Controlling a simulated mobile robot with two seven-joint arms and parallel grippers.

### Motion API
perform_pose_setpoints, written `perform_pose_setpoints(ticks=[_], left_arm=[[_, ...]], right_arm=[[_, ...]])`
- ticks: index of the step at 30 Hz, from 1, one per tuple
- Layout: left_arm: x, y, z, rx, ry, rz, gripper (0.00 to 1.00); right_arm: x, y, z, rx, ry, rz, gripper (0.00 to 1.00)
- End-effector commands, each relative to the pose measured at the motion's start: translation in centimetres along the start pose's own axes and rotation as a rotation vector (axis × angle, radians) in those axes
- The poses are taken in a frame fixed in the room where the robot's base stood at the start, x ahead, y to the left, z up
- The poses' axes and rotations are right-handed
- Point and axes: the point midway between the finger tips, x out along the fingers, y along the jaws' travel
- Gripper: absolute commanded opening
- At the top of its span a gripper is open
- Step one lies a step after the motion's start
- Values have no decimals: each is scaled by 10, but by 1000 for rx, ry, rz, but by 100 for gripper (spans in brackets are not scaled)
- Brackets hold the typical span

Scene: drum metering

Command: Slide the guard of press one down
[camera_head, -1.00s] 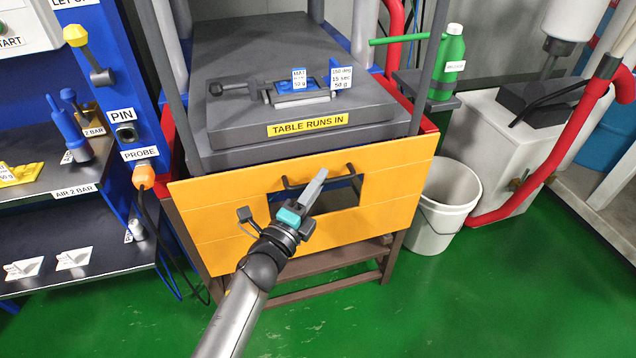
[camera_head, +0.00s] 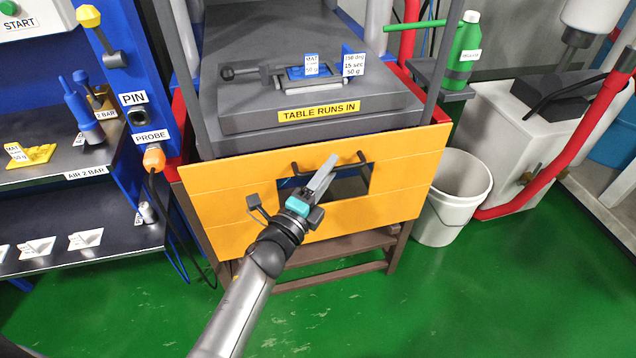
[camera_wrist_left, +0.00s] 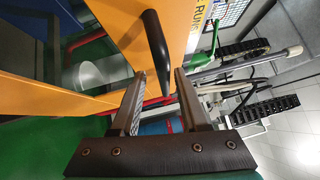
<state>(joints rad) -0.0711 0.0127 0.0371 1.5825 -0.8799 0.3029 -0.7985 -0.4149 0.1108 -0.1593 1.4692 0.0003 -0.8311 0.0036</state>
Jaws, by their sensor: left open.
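The guard (camera_head: 215,205) of the press is an orange panel with a window cut in it, standing low in front of the press, below the grey table's top. A black bar handle (camera_head: 295,170) runs across it above the window. My left gripper (camera_head: 325,174) is open in front of the handle and hides its middle. In the left wrist view, the dark handle (camera_wrist_left: 155,42) reaches into the gap between the open fingers of the gripper (camera_wrist_left: 159,78); I cannot tell whether they touch it. The orange guard (camera_wrist_left: 112,25) shows behind. My right gripper is not in view.
The grey press table (camera_head: 300,118) carries a mould with small tags. A white bucket (camera_head: 455,200) stands right of the guard. A blue post (camera_head: 115,70) with an orange probe plug (camera_head: 153,158) and cable stands left. The green floor (camera_head: 400,310) in front is clear.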

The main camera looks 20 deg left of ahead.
Motion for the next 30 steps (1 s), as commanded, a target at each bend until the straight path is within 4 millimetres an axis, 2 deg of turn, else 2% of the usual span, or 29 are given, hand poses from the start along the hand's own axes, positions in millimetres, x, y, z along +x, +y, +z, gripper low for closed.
perform_pose_setpoints(ticks=[5,21,27,30], left_arm=[[-17,0,0,-2,-1,2,45],[-120,0,0,-2,-1,6,45],[-145,1,0,-2,-1,5,45],[-150,1,0,-1,-1,4,45]], right_arm=[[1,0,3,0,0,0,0],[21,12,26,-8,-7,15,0],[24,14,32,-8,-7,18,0],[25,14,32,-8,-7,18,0]])
